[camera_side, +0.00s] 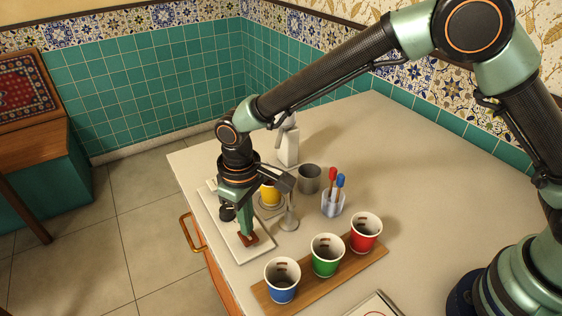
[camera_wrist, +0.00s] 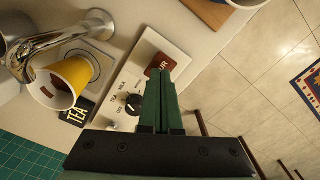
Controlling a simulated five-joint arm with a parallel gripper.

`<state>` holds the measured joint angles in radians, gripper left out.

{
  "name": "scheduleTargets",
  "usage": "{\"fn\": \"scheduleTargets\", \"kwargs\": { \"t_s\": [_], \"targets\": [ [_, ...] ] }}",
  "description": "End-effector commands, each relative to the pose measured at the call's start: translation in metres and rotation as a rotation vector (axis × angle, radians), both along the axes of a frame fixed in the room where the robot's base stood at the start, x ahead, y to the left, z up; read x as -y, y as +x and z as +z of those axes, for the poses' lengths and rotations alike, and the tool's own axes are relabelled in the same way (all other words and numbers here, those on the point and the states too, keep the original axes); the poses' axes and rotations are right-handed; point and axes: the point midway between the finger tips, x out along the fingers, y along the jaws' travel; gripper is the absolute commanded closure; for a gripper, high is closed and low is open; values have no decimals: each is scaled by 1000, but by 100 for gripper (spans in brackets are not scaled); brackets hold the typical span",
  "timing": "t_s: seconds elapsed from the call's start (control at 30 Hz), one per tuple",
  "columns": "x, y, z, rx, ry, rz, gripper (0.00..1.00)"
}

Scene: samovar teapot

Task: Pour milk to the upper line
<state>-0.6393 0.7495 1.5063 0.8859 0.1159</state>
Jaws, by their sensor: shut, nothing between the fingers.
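My gripper (camera_side: 246,236) is shut and empty, pointing down at the brown button (camera_side: 249,240) on the white control panel (camera_side: 259,251). In the wrist view its fingertips (camera_wrist: 163,76) overlap the button (camera_wrist: 161,63), which carries partly hidden lettering; I cannot tell whether they touch it. A black knob (camera_wrist: 133,105) with small labels, including TEA and MILK, is beside the fingers. A yellow cup (camera_wrist: 76,71) stands by a metal spout (camera_wrist: 62,39); it also shows in the side view (camera_side: 270,194). Dark marks show inside it, but its fill level is unclear.
Blue (camera_side: 282,282), green (camera_side: 326,257) and red (camera_side: 365,234) cups stand on a wooden board (camera_side: 375,262). A grey cup (camera_side: 309,179), a clear holder (camera_side: 333,205) with red and blue utensils and a white container (camera_side: 288,148) stand behind.

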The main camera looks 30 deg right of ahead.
Motion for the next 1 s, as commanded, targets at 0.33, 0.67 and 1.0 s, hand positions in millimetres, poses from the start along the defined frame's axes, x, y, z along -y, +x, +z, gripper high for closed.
{"fn": "scheduleTargets", "kwargs": {
  "t_s": [0.33,0.67,1.0],
  "targets": [
    [0,0,-8,0,0,0,100],
    [0,0,-19,0,0,0,100],
    [0,0,-22,1,0,0,100]
  ]
}}
